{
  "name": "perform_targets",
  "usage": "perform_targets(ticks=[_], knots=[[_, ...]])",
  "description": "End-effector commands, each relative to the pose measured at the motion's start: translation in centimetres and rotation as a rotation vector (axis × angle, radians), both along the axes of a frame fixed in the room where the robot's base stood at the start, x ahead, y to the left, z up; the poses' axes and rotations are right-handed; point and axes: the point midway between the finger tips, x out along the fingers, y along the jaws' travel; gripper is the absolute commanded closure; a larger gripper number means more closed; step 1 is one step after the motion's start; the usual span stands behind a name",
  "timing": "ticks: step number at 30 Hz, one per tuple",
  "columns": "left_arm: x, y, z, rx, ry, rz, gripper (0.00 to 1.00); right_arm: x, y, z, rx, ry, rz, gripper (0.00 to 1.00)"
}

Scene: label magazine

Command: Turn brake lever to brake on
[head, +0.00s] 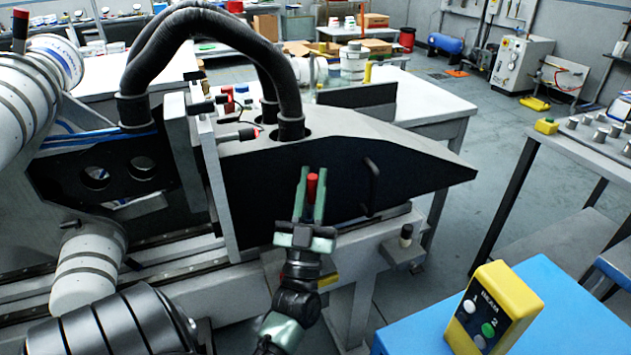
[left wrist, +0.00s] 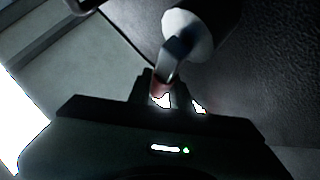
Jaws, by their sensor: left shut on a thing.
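The brake lever shows as a red grip (head: 312,187) in the head view, in front of the dark side of the grey machine housing (head: 405,160). My left gripper (head: 311,185) points up at it, with one finger on each side, shut on the grip. In the left wrist view the lever's metal arm (left wrist: 174,58) comes from a pale round hub (left wrist: 187,30). Its red end (left wrist: 160,88) lies between the fingertips (left wrist: 160,95). Part of the grip is hidden by the fingers, and any brake marking cannot be read. My right gripper is not in view.
A dark curved handle (head: 373,187) is on the housing, right of my gripper. Thick black hoses (head: 185,25) arch over the machine. Open floor (head: 420,270) lies between.

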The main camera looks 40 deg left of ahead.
Motion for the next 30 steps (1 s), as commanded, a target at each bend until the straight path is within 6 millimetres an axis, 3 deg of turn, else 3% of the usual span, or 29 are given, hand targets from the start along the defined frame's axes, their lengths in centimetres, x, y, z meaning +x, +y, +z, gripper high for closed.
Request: perform_targets(ticks=[1, 2, 3, 12, 16, 20, 30], knots=[[0.0, 0.0, -0.1, -0.004, -0.002, -0.002, 1.0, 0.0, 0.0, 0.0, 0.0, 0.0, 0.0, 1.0], [0.0, 0.0, -0.1, -0.004, -0.002, -0.002, 0.75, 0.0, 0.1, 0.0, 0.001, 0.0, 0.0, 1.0], [0.0, 0.0, -0.1, -0.003, -0.001, -0.001, 0.71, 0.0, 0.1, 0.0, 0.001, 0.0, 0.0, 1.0], [0.0, 0.0, 0.0, -0.001, -0.001, 0.0, 0.71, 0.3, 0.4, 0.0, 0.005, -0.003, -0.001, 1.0], [0.0, 0.0, 1.0, -0.001, -0.003, 0.001, 0.71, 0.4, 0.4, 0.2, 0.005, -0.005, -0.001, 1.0], [-0.1, 0.0, 3.4, -0.001, -0.006, 0.001, 0.71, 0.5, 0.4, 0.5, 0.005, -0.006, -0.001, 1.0], [-0.1, 0.0, 12.0, -0.001, -0.008, 0.001, 0.71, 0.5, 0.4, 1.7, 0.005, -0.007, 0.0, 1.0]])
